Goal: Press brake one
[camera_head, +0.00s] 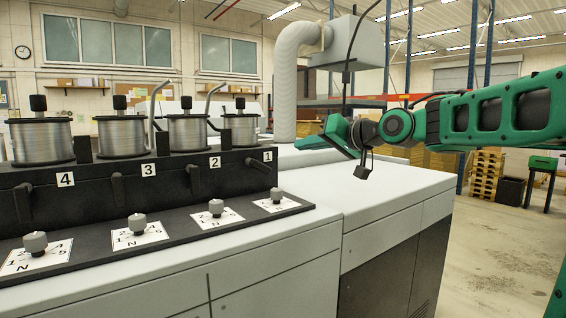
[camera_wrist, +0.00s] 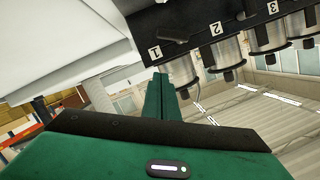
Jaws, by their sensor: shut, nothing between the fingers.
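The black machine block carries white labels 1 to 4. A small dark lever (camera_head: 257,165) sticks out beside label 1 (camera_head: 267,156), at the block's right end. In the wrist view, label 1 (camera_wrist: 154,52) and a dark lever (camera_wrist: 173,40) show near the top centre. My gripper (camera_head: 303,142) is to the right of this end, over the white cabinet top, apart from the lever. Its green fingers (camera_wrist: 160,98) are together and empty, pointing toward the block's label 1 end. Which part is the brake is not marked.
Several wire spools (camera_head: 41,141) stand along the block, with two curved metal rods (camera_head: 156,110) rising among them. Several grey knobs (camera_head: 137,224) on number plates sit in front. The white cabinet top (camera_head: 365,190) is clear. A grey duct (camera_head: 290,85) rises behind.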

